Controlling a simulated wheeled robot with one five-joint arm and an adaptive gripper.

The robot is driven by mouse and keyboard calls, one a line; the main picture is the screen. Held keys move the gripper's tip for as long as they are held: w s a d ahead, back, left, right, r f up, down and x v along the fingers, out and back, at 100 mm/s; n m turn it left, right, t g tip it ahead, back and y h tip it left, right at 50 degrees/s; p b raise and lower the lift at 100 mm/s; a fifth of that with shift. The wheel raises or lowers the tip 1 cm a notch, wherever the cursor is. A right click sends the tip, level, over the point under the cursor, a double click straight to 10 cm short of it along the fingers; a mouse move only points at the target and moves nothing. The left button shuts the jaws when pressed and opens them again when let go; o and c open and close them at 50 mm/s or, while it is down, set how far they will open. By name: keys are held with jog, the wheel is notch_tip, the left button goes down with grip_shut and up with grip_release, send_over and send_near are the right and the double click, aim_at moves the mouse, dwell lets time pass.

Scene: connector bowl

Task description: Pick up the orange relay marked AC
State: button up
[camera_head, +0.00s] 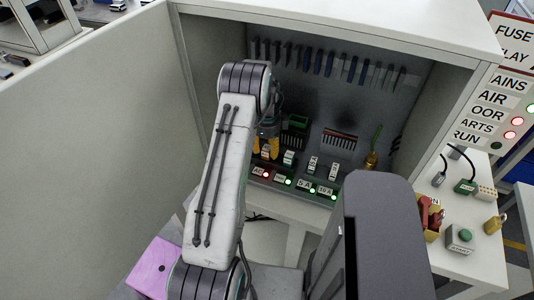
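My gripper (265,148) reaches into the open cabinet, with its yellow fingers pointing down at the left end of a row of small relays. Its fingers look a little apart, around or just in front of the leftmost relay (265,153). That relay is mostly hidden, so its orange colour and AC mark cannot be made out. I cannot tell whether the fingers touch it. A red light (265,174) glows below it. The other relays, such as the one marked in white (312,164), stand to the right above green lights.
The cabinet's open door (85,150) fills the left. A brass object with a green stem (372,160) stands right of the relays.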

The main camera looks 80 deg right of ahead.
jog(key=c, duration=0.8)
jog(key=shift+r, duration=0.15)
jog(key=shift+c, duration=0.2)
